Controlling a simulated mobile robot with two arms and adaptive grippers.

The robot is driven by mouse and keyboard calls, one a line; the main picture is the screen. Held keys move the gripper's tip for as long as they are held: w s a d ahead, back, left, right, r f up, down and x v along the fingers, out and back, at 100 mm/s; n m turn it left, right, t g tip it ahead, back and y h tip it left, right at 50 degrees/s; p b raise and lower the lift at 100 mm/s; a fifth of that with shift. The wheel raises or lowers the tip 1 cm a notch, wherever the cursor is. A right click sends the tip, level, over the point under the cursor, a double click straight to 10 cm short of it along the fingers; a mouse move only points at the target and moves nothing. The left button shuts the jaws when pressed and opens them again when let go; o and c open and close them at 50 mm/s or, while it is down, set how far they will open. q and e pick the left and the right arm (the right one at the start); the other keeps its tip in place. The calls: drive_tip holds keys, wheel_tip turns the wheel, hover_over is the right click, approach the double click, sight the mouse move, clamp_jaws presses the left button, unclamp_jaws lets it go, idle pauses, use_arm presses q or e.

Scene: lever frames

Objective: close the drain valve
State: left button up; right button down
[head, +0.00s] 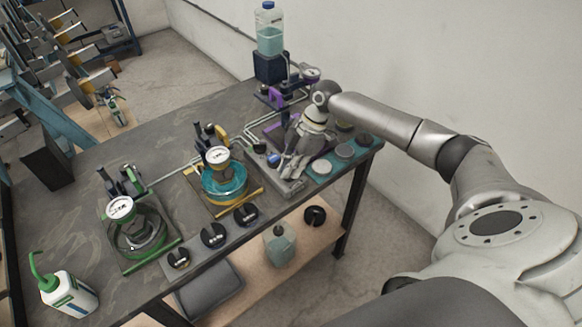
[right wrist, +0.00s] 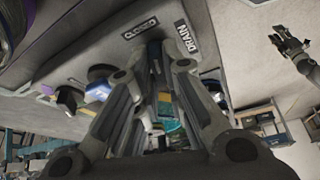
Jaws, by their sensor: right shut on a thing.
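A black label reading DRAIN (right wrist: 185,37) is on a grey surface right beyond my right fingertips in the right wrist view. My right gripper (right wrist: 165,52) is shut on the drain valve's handle, beside that label. The handle is mostly hidden between the fingers, so its angle cannot be told. In the head view my right gripper (head: 284,175) reaches down to the grey block at the right end of the bench. A blue knob (right wrist: 97,90) is left of my fingers in the right wrist view; it also shows in the head view (head: 273,159). My left gripper (right wrist: 292,50) is small at upper right there, its opening unclear.
A bottle of liquid (head: 269,30) stands behind my gripper. Round grey discs (head: 321,167) lie right of it. A white bottle (head: 68,293) is at front left.

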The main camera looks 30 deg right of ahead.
drive_tip(key=shift+f+n+g+b, duration=0.15)
drive_tip(key=shift+n+g+b, duration=0.4)
drive_tip(key=shift+n, duration=1.15)
drive_tip(key=c, duration=1.5)
unclamp_jaws()
drive_tip(key=shift+c, duration=0.2)
drive_tip(key=shift+w, duration=0.1)
drive_tip(key=shift+d+r, duration=0.1)
drive_tip(key=shift+r, duration=0.2)
drive_tip(key=v, duration=1.1)
drive_tip(key=shift+w+d+r, duration=0.1)
drive_tip(key=shift+w+r, duration=0.05)
